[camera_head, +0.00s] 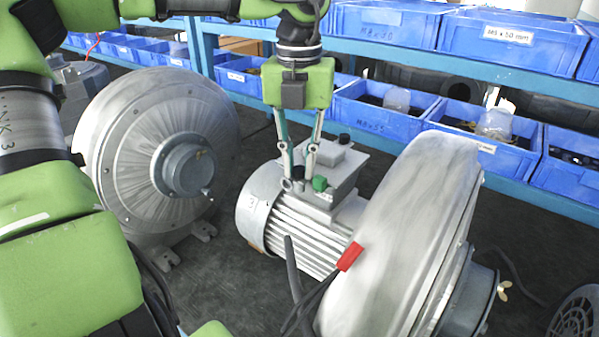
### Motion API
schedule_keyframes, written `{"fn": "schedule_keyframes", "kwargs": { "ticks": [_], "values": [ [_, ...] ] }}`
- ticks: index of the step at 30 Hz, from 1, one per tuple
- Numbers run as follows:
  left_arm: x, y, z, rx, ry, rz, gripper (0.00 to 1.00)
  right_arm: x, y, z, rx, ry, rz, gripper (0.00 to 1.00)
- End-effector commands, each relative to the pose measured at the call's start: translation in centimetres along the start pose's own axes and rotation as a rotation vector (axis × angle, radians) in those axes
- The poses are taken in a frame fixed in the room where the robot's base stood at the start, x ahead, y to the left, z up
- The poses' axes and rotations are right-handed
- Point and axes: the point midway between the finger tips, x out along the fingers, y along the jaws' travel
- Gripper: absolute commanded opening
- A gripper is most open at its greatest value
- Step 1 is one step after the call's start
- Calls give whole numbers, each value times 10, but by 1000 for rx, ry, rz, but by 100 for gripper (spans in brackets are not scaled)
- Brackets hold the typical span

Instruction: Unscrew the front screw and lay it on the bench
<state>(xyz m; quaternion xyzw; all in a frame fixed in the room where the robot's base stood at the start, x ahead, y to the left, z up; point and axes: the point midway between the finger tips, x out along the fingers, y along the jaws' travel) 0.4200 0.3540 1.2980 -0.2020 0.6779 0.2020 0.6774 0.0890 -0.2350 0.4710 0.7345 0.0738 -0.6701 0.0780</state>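A blower stands on the dark bench, with a ribbed silver motor (308,245) and a large round housing (403,235). A grey terminal box (336,165) sits on top of the motor, with a black knob (343,139) at its far side and a green cap (320,184) near its front. My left gripper (298,183) points down at the box's front left, beside the green cap. Its fingertips are close together, with something small and dark between or behind them. I cannot tell whether they grip it. No front screw is clearly visible; my fingers cover that spot. My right gripper is not in view.
Another blower (155,140) stands to the left. A black cable (292,270) and a red tag (350,256) are at the motor's front. Blue bins (385,115) fill the shelf behind. Dark bench (240,285) is clear between the blowers.

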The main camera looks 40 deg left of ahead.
Motion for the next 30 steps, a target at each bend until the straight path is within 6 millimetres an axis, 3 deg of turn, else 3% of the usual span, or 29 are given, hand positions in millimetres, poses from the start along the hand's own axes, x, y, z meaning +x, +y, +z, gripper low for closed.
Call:
{"fn": "schedule_keyframes", "kwargs": {
  "ticks": [8,30],
  "values": [
    [2,1,1,-107,-4,2,0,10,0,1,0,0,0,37],
    [1,1,1,-821,-7,1,0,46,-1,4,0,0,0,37]
  ]
}}
